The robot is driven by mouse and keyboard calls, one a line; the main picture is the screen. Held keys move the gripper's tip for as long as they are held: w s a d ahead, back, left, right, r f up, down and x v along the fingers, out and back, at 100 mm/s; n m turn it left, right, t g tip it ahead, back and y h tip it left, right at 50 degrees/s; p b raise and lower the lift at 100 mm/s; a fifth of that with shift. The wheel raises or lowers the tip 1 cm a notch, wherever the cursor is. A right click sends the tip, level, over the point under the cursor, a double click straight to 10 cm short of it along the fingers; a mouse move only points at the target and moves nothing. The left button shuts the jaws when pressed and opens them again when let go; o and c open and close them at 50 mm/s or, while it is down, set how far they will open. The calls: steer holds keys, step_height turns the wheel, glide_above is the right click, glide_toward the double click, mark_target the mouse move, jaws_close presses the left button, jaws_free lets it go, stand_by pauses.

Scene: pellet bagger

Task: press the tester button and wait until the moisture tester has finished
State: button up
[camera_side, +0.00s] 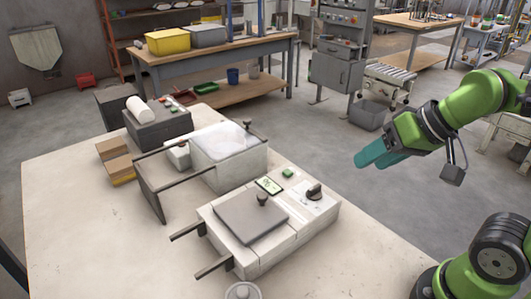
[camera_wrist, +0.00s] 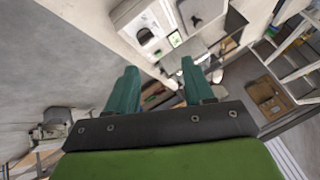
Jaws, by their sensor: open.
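The white device that looks like the moisture tester (camera_side: 290,225) sits on the pale table, with a grey lid and black knob on its left part. Its green button (camera_side: 288,173) is beside a small lit green display (camera_side: 268,185), whose text is too small to read. A black dial (camera_side: 314,191) is right of the button. In the wrist view the device (camera_wrist: 128,14) shows beyond my fingertips, with the display (camera_wrist: 175,38). My gripper (camera_side: 372,157), with teal fingers, is open and empty, up and to the right of the device, apart from it. The fingers are spread in the wrist view (camera_wrist: 158,68).
A white box with a clear cover (camera_side: 230,165) and dark rails stands behind the device. A dark grey unit with a white roll (camera_side: 160,125) and brown boxes (camera_side: 115,153) are farther left. A round lidded item (camera_side: 243,291) is at the front. The table's right part is clear.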

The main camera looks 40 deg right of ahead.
jaws_close()
stand_by(1.4)
